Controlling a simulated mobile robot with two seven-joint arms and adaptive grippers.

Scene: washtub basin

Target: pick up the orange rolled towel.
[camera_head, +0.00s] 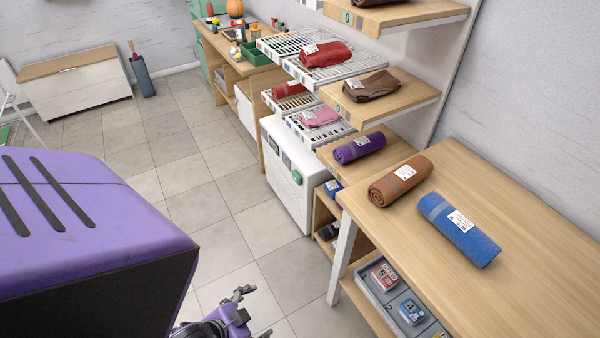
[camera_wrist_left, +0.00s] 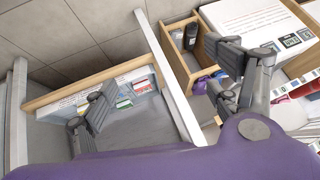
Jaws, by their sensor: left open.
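A rust-brown rolled towel (camera_head: 400,181) with a white label lies on the wooden table (camera_head: 540,230) at the right of the head view. It is the closest to orange of the rolled towels I see. A blue rolled towel (camera_head: 459,229) lies beside it, nearer to me. My left gripper (camera_head: 254,314) is open and empty at the bottom of the head view, left of the table and well apart from the towel. Its two spread fingers also show in the left wrist view (camera_wrist_left: 163,82), over a shelf area. The rust-brown towel is not seen there. My right gripper is not in view.
A purple rolled towel (camera_head: 359,148) lies on a wooden shelf behind. Shelves above hold a folded brown towel (camera_head: 371,86) and a red one (camera_head: 325,55). A white table leg (camera_head: 342,262) stands right of my gripper. The tiled floor at left is clear.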

